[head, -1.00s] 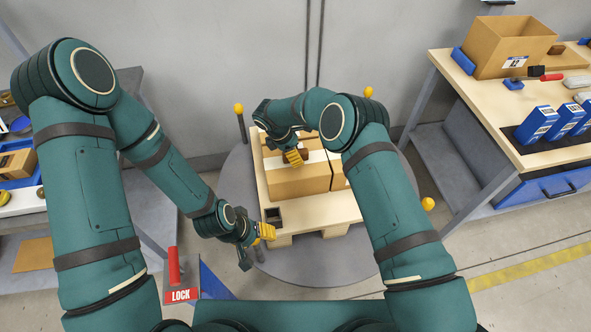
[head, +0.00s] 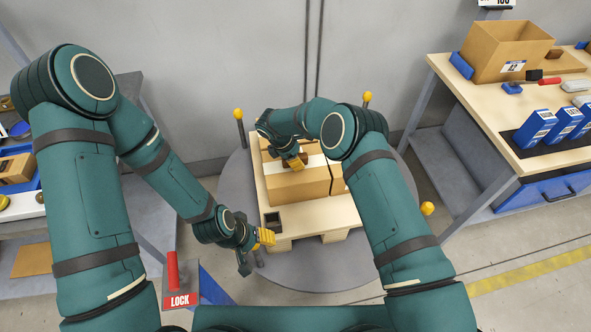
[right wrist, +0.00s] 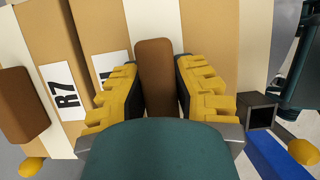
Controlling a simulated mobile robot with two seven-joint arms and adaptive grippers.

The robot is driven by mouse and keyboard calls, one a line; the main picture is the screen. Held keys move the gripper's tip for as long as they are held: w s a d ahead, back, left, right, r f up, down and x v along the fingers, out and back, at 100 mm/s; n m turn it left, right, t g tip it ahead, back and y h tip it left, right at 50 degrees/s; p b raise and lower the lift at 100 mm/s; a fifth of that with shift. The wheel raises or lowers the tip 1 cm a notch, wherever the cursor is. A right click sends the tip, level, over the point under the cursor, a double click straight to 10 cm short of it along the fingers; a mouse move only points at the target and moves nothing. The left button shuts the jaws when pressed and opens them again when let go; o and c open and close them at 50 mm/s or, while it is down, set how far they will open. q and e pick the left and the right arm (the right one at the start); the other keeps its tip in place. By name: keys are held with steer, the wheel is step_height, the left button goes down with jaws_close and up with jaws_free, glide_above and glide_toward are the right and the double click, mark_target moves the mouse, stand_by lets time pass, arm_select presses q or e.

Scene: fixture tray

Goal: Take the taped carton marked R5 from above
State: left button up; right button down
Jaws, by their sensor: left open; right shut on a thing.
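A tan carton (head: 298,184) with a pale tape strip lies on a wooden pallet (head: 271,235). My right gripper (head: 297,163) is over its top from above. In the right wrist view, the right gripper (right wrist: 157,92) is shut on a brown block-shaped grip (right wrist: 154,75). A label (right wrist: 108,68) beside the fingers is mostly covered, so its mark cannot be read. The neighbouring carton (right wrist: 42,45) reads R7 and has its own brown grip (right wrist: 18,103). No R5 is readable. My left gripper (head: 266,237) is open and empty at the pallet's front left corner.
The pallet stands on a round grey platform (head: 240,190) with yellow-topped posts (head: 240,114). A small dark square holder (head: 272,221) sits at the pallet's corner. A red LOCK handle (head: 174,272) is in front. Benches stand left and right (head: 470,110).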

step_height(320, 180, up, 18)
steer(key=p, duration=0.1)
stand_by(0.5)
steer(key=shift+w, duration=0.1)
step_height(320, 180, up, 16)
steer(key=p, duration=1.1)
stand_by(0.5)
